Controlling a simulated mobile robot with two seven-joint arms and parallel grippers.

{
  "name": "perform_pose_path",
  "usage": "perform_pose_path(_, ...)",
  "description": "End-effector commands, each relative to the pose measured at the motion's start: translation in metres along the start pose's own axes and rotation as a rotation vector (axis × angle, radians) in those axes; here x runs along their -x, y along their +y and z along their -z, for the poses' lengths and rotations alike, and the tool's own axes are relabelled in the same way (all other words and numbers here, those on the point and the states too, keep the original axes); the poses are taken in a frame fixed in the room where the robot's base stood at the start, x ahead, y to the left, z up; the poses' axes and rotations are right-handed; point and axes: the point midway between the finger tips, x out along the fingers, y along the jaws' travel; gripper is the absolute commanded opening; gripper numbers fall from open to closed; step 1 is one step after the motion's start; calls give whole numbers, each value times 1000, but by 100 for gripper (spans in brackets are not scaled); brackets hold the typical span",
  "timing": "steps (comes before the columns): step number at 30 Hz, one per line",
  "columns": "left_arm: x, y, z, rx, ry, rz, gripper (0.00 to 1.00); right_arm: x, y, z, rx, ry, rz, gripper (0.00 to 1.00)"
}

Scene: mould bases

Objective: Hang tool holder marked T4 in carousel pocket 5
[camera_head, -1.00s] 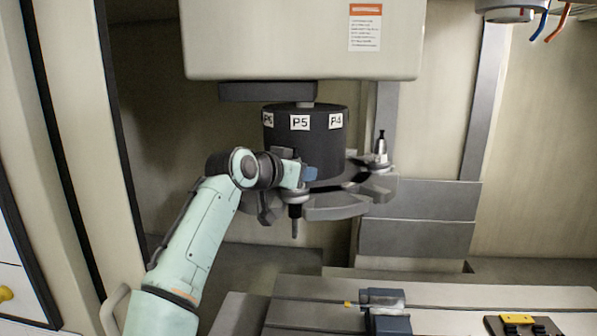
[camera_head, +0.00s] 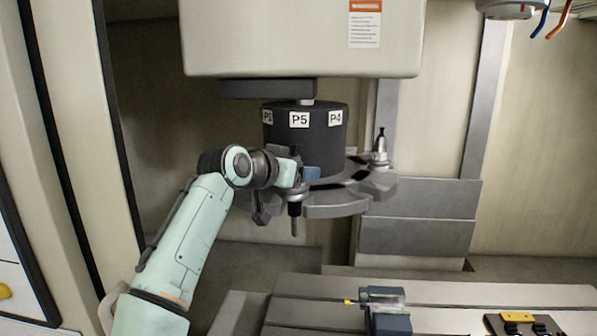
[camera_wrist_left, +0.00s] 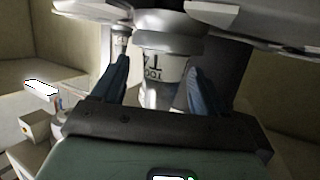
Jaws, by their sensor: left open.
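The tool holder marked T4 (camera_wrist_left: 163,66) hangs upright at the carousel's front pocket, below the P5 label (camera_head: 300,120). Its upper part is up against the pocket's underside in the left wrist view. Its dark lower end (camera_head: 295,210) points down in the head view. My left gripper (camera_head: 304,176) is open, with one blue finger on each side of the holder. In the left wrist view the gripper (camera_wrist_left: 158,85) shows gaps beside the holder. The carousel (camera_head: 335,207) is a grey disc under a dark drum. My right gripper is out of view.
Another holder (camera_head: 380,150) stands in the pocket on the right, near P4. A second labelled holder (camera_wrist_left: 120,43) is close to my left finger in the wrist view. Below are the machine table (camera_head: 450,292) and a vise (camera_head: 388,312). The spindle housing (camera_head: 300,40) is overhead.

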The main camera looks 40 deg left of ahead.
Motion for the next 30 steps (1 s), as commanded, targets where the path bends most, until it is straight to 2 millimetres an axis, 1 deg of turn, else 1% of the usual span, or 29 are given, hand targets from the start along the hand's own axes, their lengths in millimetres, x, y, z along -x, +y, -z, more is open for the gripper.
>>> perform_pose_path(1,11,0,-2,1,3,0,73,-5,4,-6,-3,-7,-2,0)
perform_pose_path(9,73,0,-2,0,6,0,73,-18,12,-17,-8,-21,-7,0)
perform_pose_path(12,92,0,-1,1,8,0,73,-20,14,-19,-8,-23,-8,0)
perform_pose_path(15,106,0,0,1,9,0,73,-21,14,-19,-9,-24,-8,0)
perform_pose_path(18,115,0,0,1,8,0,73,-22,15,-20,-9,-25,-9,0)
perform_pose_path(21,119,0,0,1,8,0,73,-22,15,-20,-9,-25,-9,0)
perform_pose_path(30,120,0,0,1,8,0,73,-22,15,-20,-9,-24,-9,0)
